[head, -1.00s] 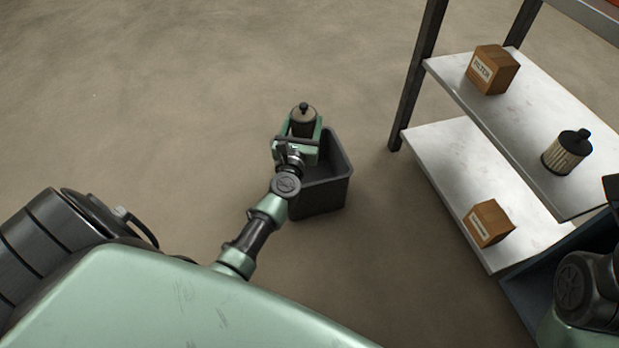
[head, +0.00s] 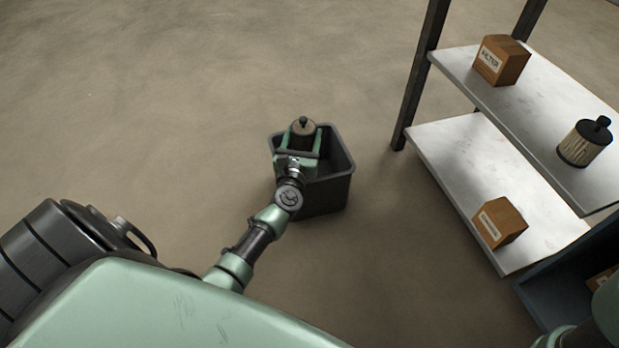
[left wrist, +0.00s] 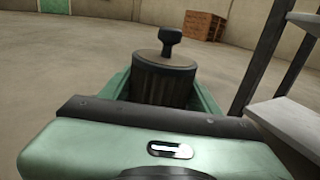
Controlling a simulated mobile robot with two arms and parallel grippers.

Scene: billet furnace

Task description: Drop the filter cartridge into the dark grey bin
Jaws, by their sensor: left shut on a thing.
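My left gripper (head: 301,142) is shut on the filter cartridge (head: 302,127), a dirty brown cylinder with a black knob on top. The cartridge also shows upright between the fingers in the left wrist view (left wrist: 163,80). The dark grey bin (head: 334,188) stands on the floor. In the head view the gripper and cartridge overlap the left part of the bin's opening; I cannot tell how high they are relative to the rim. The near left part of the bin is hidden by my arm. My right gripper is not in view.
A shelf rack (head: 468,173) stands at the right, with a filter box (head: 501,61) and a cleaner cartridge (head: 584,142) on its upper board. Another box (head: 500,222) lies on the lower board. A dark blue container (head: 560,290) is at lower right. The floor left of the bin is clear.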

